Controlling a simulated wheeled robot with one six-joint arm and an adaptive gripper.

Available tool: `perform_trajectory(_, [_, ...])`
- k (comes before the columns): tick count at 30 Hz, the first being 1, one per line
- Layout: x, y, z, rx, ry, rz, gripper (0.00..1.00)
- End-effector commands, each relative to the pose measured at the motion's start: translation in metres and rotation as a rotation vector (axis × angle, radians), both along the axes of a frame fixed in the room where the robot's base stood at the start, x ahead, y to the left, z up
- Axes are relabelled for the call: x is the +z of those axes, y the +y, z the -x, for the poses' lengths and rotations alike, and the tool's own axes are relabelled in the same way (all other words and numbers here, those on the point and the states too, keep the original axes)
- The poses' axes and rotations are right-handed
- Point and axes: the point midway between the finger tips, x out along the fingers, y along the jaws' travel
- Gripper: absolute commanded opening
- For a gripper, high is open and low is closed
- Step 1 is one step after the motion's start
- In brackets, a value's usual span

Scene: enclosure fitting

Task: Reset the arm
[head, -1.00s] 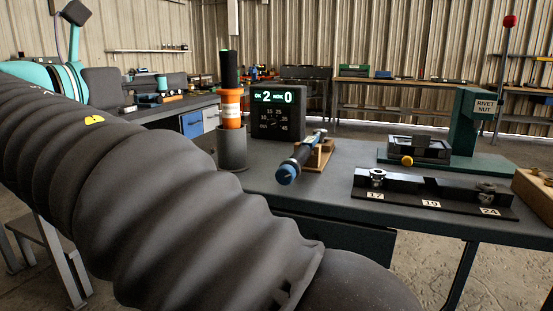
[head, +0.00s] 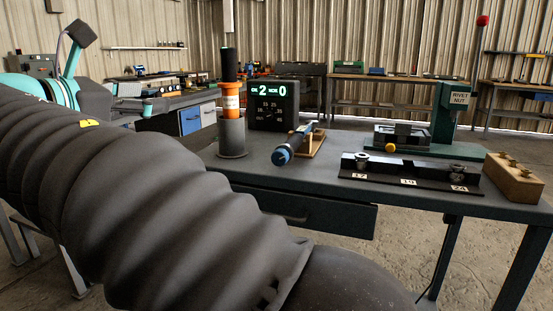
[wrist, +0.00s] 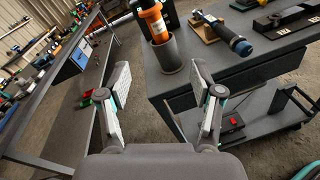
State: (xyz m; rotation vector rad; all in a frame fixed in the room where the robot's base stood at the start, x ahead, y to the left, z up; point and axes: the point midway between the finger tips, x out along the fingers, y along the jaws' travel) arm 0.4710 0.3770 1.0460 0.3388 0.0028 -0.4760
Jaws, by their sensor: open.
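My gripper (wrist: 158,108) is open and empty in the wrist view, its two pale-padded fingers wide apart. Between and beyond them are the concrete floor and the near edge of the dark workbench (head: 330,182). The gripper is in front of the bench, apart from everything on it. In the head view my ribbed dark arm fills the lower left, and the gripper's fingers cannot be made out there.
On the bench stand an orange-and-black tool in a grey cup (head: 232,139), a counter display (head: 274,105), a blue-ended tool on a wooden cradle (head: 311,143), a socket rail (head: 410,176), a rivet nut fixture (head: 446,118) and a wooden block (head: 514,180). Floor in front is clear.

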Motion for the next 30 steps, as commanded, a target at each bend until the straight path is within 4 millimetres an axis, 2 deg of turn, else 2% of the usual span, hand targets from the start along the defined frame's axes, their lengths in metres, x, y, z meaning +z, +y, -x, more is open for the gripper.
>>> perform_trajectory(5, [-0.059, 0.023, -0.007, 0.07, 0.064, -0.175, 0.66])
perform_trajectory(7, [-0.091, 0.027, -0.005, 0.09, 0.112, -0.285, 0.66])
perform_trajectory(8, [-0.106, 0.026, -0.004, 0.091, 0.137, -0.34, 0.66])
perform_trajectory(11, [-0.158, 0.006, -0.001, 0.04, 0.227, -0.568, 0.66])
perform_trajectory(12, [-0.179, -0.008, 0.001, -0.002, 0.262, -0.669, 0.66])
perform_trajectory(14, [-0.207, -0.032, 0.006, -0.084, 0.304, -0.822, 0.66])
perform_trajectory(18, [-0.263, -0.096, 0.027, -0.342, 0.355, -1.168, 0.66])
perform_trajectory(24, [-0.317, -0.183, 0.069, -0.746, 0.308, -1.588, 0.66])
perform_trajectory(30, [-0.354, -0.253, 0.116, -1.085, 0.171, -1.898, 0.66])
